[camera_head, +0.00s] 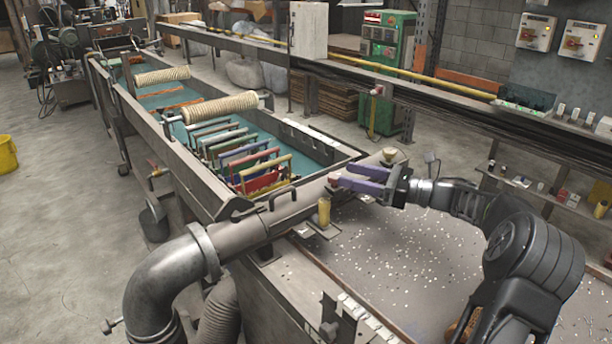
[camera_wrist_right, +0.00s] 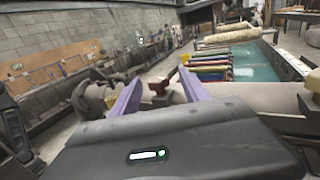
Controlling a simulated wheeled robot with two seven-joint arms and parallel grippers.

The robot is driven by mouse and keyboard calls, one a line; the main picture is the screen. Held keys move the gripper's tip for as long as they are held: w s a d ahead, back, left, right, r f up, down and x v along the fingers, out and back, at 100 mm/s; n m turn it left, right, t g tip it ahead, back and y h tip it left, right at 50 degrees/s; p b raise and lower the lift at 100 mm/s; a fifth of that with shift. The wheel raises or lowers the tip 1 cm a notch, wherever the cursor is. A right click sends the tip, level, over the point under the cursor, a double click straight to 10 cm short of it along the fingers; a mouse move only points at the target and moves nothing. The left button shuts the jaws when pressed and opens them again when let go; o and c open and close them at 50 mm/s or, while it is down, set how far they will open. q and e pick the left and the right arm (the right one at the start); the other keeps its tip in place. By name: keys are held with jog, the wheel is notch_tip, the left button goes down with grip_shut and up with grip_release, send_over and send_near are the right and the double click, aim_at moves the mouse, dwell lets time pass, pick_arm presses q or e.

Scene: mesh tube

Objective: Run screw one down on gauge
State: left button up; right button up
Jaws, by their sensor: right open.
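A grey metal tube (camera_head: 290,210) lies across the end of the long trough, with a pipe elbow at its lower left end. My right gripper (camera_head: 340,177), with purple fingers, is open over the tube's upper right part. In the right wrist view its fingers (camera_wrist_right: 158,98) stand on either side of a small reddish-brown screw head (camera_wrist_right: 159,87) on the tube, with gaps visible beside it. In the head view the fingers mostly hide that screw. My left gripper is out of view.
The trough (camera_head: 180,150) holds teal liquid, coloured frames (camera_head: 262,170) and pale rollers (camera_head: 221,107). A bench (camera_head: 420,255) strewn with white specks lies below my right arm. A handle (camera_head: 282,195) rises from the tube. A long rail (camera_head: 440,105) runs behind.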

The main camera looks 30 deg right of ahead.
aim_at(323, 185)
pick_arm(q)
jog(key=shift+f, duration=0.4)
pick_arm(e)
jog(key=shift+s+a+f+n, duration=0.1)
jog(key=shift+s+f+n, duration=0.2)
jog(key=shift+f, duration=0.25)
jog(key=shift+w+a, duration=0.1)
pick_arm(q)
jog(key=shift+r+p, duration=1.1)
jog(key=shift+p, duration=0.05)
pick_arm(e)
jog(key=shift+x, duration=3.75)
jog(key=shift+f, duration=0.1)
jog(key=shift+c, duration=0.3)
grip_shut()
